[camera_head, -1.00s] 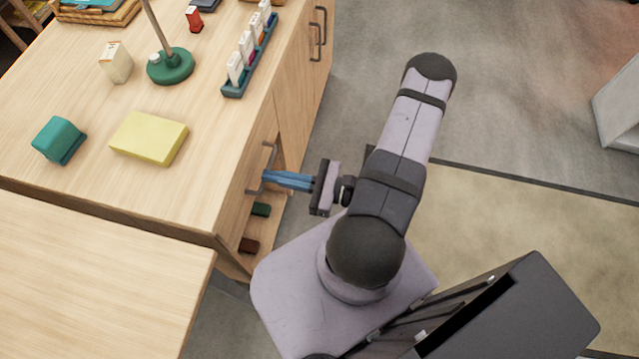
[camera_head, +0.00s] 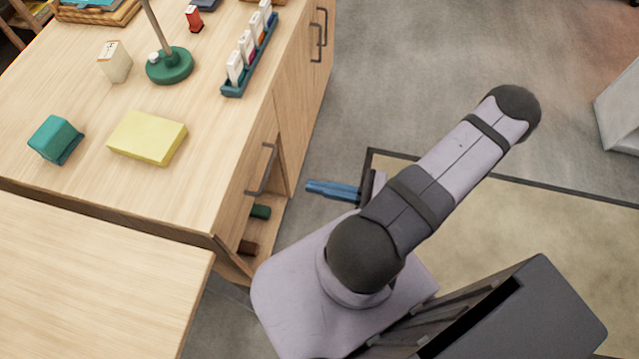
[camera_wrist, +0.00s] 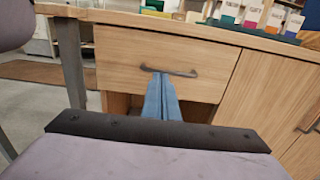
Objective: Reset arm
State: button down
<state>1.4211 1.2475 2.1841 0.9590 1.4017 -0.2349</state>
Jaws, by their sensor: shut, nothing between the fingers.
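My gripper (camera_head: 309,188) has blue fingers, closed together and empty. In the head view it hangs in the open space to the right of the desk's drawer handle (camera_head: 263,169), apart from it. In the wrist view the blue fingers (camera_wrist: 161,78) point at the wooden drawer front (camera_wrist: 120,62), their tips overlapping the dark handle (camera_wrist: 182,74) in the picture. The drawer looks closed. My arm extends to the upper right over the floor.
The wooden desk (camera_head: 200,190) carries a yellow block (camera_head: 148,138), a teal object (camera_head: 56,138), a green lamp base (camera_head: 170,66) and a blue rack (camera_head: 250,60). An open shelf below holds a green item (camera_head: 260,212). Free floor (camera_head: 420,60) lies to the right.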

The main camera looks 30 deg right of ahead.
jog(key=s+a+r+n+g+h, duration=0.2)
jog(key=n+g+h, duration=0.1)
jog(key=n+g, duration=0.5)
jog(key=s+a+r+n+g+h, duration=0.1)
jog(key=s+a+n+g+h, duration=0.15)
jog(key=n+g, duration=0.6)
jog(key=w+r+n+t+h+p, duration=0.2)
jog(key=r+n+p, duration=0.3)
jog(key=r, duration=0.5)
jog(key=w+a+r+n+t+h+p, duration=0.1)
jog(key=w+r+n+h+p, duration=0.2)
jog(key=r+p, duration=0.7)
jog(key=shift+a+r+n+t+h, duration=0.15)
jog(key=shift+a+n+t+h, duration=0.15)
jog(key=shift+n+h, duration=0.9)
